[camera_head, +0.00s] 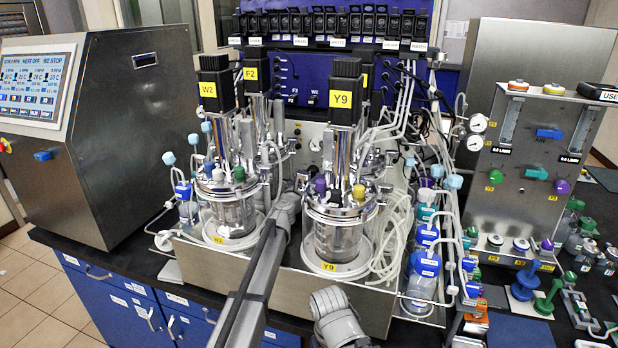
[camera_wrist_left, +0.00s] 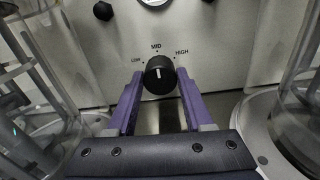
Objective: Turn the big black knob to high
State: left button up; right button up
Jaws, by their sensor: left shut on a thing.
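The big black knob (camera_wrist_left: 160,74) is on a pale metal panel in the left wrist view, under a printed scale reading LOW, MID and HIGH. Its white mark stands about upright, toward MID. My left gripper (camera_wrist_left: 160,88) is shut on the knob, with one purple finger on each side of it. In the head view my left arm reaches in between the glass vessels, and its fingers and the knob are hard to make out there. My right gripper is not in view.
The W2 vessel (camera_head: 229,211) stands left of my left arm and the Y9 vessel (camera_head: 339,238) right of it, both close. A smaller black knob (camera_wrist_left: 103,11) and part of a gauge (camera_wrist_left: 153,2) are higher on the panel. Tubing (camera_head: 397,235) hangs right of Y9.

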pick_arm(q)
grip_shut()
jog(key=m, duration=0.5)
jog(key=shift+d+m, duration=0.1)
jog(key=shift+m, duration=0.3)
jog(key=m, duration=0.6)
jog(key=shift+s+f, duration=0.1)
dwell(0.3)
jog(key=o, duration=0.7)
grip_release()
